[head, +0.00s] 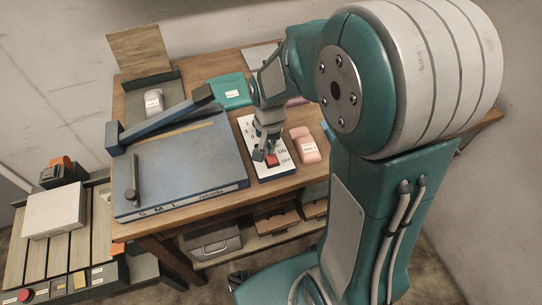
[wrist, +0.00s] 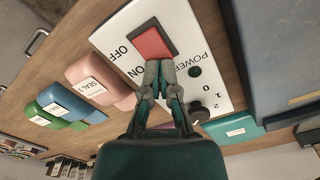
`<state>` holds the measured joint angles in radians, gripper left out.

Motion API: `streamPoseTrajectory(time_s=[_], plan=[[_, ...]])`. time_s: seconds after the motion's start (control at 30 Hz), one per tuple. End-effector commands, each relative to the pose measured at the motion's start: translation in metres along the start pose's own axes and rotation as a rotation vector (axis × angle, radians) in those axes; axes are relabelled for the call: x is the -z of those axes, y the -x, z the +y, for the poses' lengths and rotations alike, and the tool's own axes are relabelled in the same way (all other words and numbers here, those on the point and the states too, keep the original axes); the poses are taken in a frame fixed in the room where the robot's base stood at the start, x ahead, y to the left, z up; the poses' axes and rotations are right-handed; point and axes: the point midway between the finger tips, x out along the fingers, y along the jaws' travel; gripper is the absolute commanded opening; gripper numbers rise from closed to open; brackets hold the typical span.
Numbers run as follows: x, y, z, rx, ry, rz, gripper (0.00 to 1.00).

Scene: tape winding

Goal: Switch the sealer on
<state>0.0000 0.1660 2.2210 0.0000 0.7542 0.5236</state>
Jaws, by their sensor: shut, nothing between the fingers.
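The sealer's white control panel (head: 273,172) lies on the wooden table beside the blue-grey sealer bed (head: 185,160). Its red power rocker switch (head: 271,160) sits between the ON and OFF marks. In the wrist view the red switch (wrist: 153,42) is large and clear, and the panel (wrist: 218,75) shows POWER, a dark green round lamp (wrist: 195,71) and a black dial (wrist: 199,113). My gripper (head: 264,155) is shut and empty over the panel. In the wrist view its fingertips (wrist: 160,66) are at the ON end of the switch; I cannot tell whether they touch it.
A pink block (head: 305,145) lies right of the panel; green and blue blocks (wrist: 62,107) stand beyond it in the wrist view. A teal pouch (head: 231,91) lies behind. The blue lever arm (head: 165,120) crosses the sealer's back. A slatted conveyor (head: 65,240) stands at left.

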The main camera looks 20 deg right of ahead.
Motion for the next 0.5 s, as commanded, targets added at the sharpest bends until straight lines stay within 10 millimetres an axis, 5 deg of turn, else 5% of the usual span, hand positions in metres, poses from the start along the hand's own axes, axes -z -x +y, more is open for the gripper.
streamPoseTrajectory(time_s=[0.5], plan=[[-0.0003,-0.0069,0.0002,-0.001,0.000,-0.001,0.00]])
